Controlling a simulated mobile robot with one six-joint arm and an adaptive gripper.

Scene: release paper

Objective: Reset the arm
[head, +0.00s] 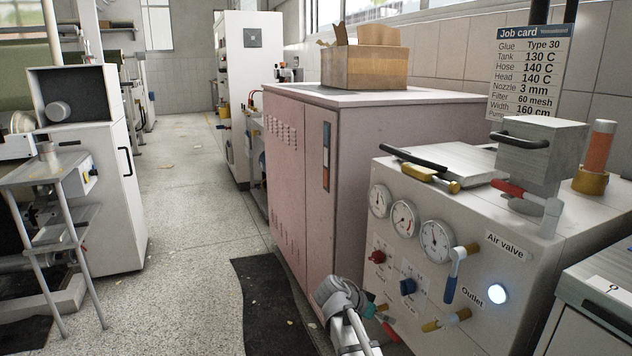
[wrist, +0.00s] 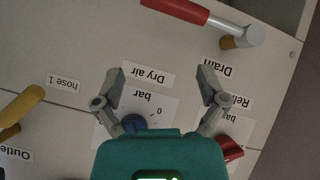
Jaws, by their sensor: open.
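My gripper (wrist: 161,84) is open and empty in the wrist view. Its two grey fingers are spread in front of the white machine panel (wrist: 60,60), with the "Dry air" label between them. A blue knob (wrist: 133,122) is partly hidden behind the teal gripper body, and a red knob (wrist: 231,150) shows beside it. In the head view my arm (head: 345,318) reaches in from the bottom edge, low in front of the panel. The fingers are hard to make out there.
The machine's front carries gauges (head: 437,241), a blue-handled valve (head: 453,277) and a lit lamp (head: 498,293). A red-handled drain valve (wrist: 180,9) lies near the fingertips. A pink cabinet (head: 290,180) stands behind my arm.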

